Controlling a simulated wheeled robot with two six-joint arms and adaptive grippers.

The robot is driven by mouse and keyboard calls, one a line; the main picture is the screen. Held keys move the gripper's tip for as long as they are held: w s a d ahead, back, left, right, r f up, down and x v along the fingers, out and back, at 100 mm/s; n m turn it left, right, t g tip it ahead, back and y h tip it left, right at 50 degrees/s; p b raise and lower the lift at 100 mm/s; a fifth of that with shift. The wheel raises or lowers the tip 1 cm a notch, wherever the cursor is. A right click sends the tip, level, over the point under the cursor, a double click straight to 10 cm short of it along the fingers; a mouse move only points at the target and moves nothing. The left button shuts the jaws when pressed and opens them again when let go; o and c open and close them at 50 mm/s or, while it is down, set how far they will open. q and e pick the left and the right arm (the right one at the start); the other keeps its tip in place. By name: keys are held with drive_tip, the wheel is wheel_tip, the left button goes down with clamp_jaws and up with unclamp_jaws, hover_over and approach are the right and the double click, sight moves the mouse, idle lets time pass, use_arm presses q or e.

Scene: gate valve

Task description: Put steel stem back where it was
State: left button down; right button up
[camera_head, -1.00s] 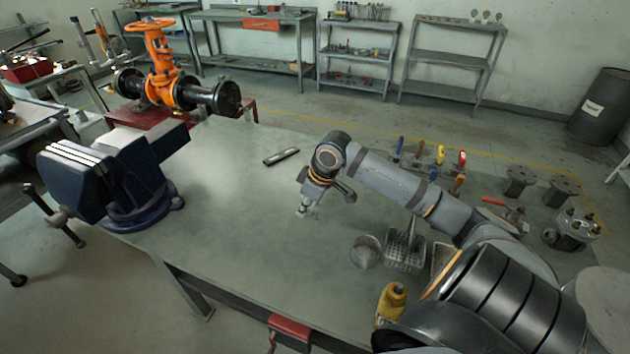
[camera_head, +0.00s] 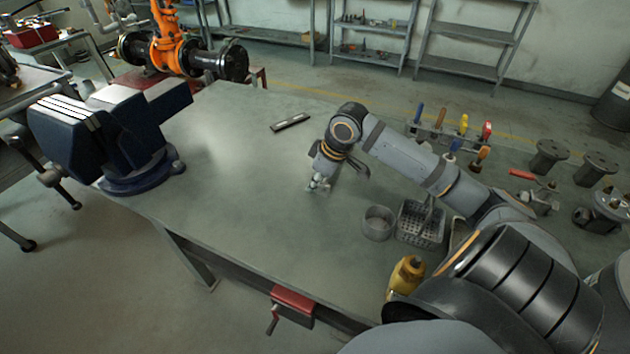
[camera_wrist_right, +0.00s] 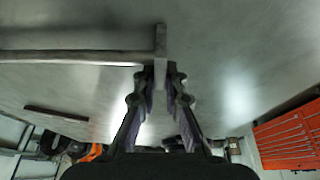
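My right gripper (camera_head: 318,187) hangs fingers-down over the middle of the bench, seen small in the head view. In the right wrist view its two fingers (camera_wrist_right: 160,75) close in on a pale grey piece. That piece appears to be the end of the steel stem (camera_wrist_right: 75,57), a long thin grey bar running out to the left, with a short crosswise part at its end. In the head view the stem cannot be made out. The orange gate valve (camera_head: 165,45) with black flanged ends stands at the far left. My left gripper is out of view.
A blue vise (camera_head: 105,130) is at the bench's left. A dark flat bar (camera_head: 290,122) lies behind the gripper. A grey cup (camera_head: 378,223), wire basket (camera_head: 420,225) and yellow bottle (camera_head: 407,275) stand at right, with tools and flanged parts beyond. The bench's left-middle is clear.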

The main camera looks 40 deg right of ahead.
drive_tip(key=o, duration=0.4)
drive_tip(key=shift+r, duration=0.1)
drive_tip(key=shift+r, duration=0.2)
drive_tip(key=p+v, duration=0.1)
drive_tip(key=v, duration=0.2)
drive_tip(key=shift+s+d+r+p, duration=0.2)
drive_tip(key=shift+r+p, duration=0.1)
drive_tip(key=shift+p, duration=0.1)
drive_tip(key=p+v, duration=0.2)
drive_tip(key=p, duration=0.1)
drive_tip(key=shift+r, duration=0.1)
drive_tip(key=p+v, duration=0.6)
drive_tip(key=p, duration=0.7)
drive_tip(key=shift+a, duration=0.1)
